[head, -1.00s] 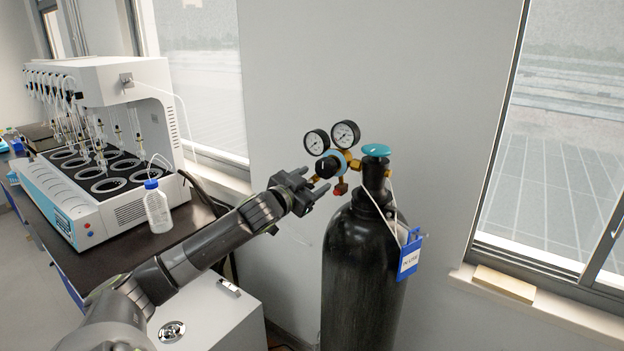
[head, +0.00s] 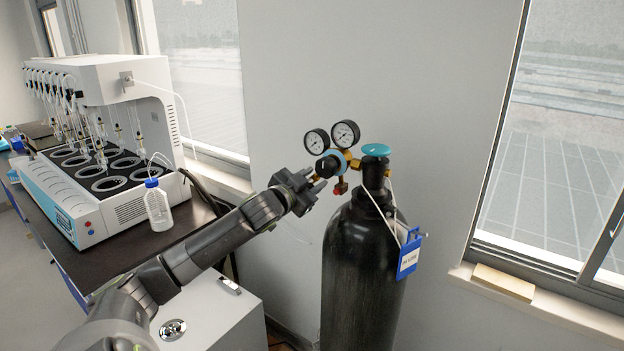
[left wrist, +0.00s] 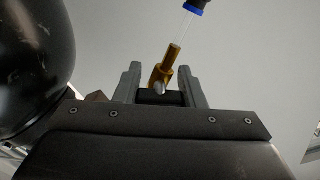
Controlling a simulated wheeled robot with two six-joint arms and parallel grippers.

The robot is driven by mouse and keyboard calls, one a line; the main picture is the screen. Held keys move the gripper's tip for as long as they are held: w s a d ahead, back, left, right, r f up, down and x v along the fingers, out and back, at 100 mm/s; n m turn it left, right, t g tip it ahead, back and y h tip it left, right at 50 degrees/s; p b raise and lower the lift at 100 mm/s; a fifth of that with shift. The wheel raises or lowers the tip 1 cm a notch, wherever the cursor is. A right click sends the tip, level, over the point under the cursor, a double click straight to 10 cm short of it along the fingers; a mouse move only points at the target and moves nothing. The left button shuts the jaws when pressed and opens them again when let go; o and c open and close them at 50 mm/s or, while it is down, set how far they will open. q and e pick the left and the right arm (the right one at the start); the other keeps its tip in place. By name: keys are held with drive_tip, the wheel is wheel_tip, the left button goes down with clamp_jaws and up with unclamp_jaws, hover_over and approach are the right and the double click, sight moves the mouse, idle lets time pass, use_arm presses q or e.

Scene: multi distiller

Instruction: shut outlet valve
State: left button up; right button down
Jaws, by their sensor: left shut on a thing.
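The outlet valve is a small brass fitting on the left side of the gas regulator (head: 330,166). In the left wrist view the brass outlet fitting (left wrist: 168,68) runs down between my fingers, with a small silvery end piece at its foot. My left gripper (head: 316,184) is at the regulator's left side, shut on the outlet valve, and its fingers hide most of that valve in the head view. The regulator has two round gauges (head: 345,134) and sits on a black gas cylinder (head: 362,265) with a teal handwheel (head: 376,150) on top. My right gripper is not in view.
A blue-edged tag (head: 409,256) hangs on the cylinder's right side. To the left, a white multi-place distiller (head: 110,150) and a blue-capped bottle (head: 157,206) stand on a dark bench (head: 180,238). The wall behind the cylinder is clear.

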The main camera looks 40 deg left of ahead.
use_arm(q)
drive_tip(key=m+p, duration=0.1)
drive_tip(key=m, duration=0.2)
drive_tip(key=shift+m, duration=0.3)
drive_tip(key=o, duration=1)
drive_tip(key=shift+s, duration=0.1)
